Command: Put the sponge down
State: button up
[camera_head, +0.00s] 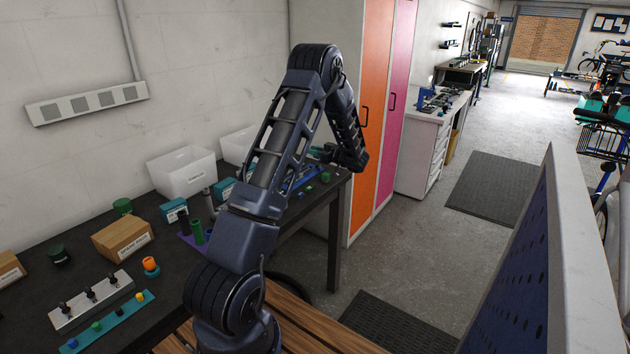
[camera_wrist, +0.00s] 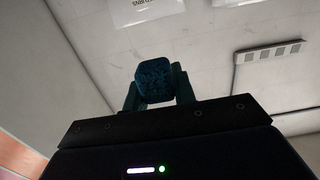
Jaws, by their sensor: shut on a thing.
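In the wrist view, the sponge (camera_wrist: 154,80) is a dark teal, rough-textured block. My gripper (camera_wrist: 157,88) is shut on it, with one finger on each side. In the head view, my arm reaches over the far right end of the dark workbench (camera_head: 60,240). The gripper end there is small and partly hidden by my arm links, so I cannot make out the sponge clearly.
A white labelled bin (camera_head: 182,172) stands against the wall, with another white bin (camera_head: 237,145) beyond it. Cardboard boxes (camera_head: 122,236), green cylinders and a grey switch strip (camera_head: 90,298) crowd the near bench. Orange and pink lockers (camera_head: 372,100) stand past its end.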

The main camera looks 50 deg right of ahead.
aim_at(315, 185)
notch_tip(315, 185, down, 13)
jog(key=shift+f, duration=0.2)
dwell(0.4)
jog(key=shift+f, duration=0.25)
jog(key=o, duration=0.9)
jog(key=shift+o, duration=0.2)
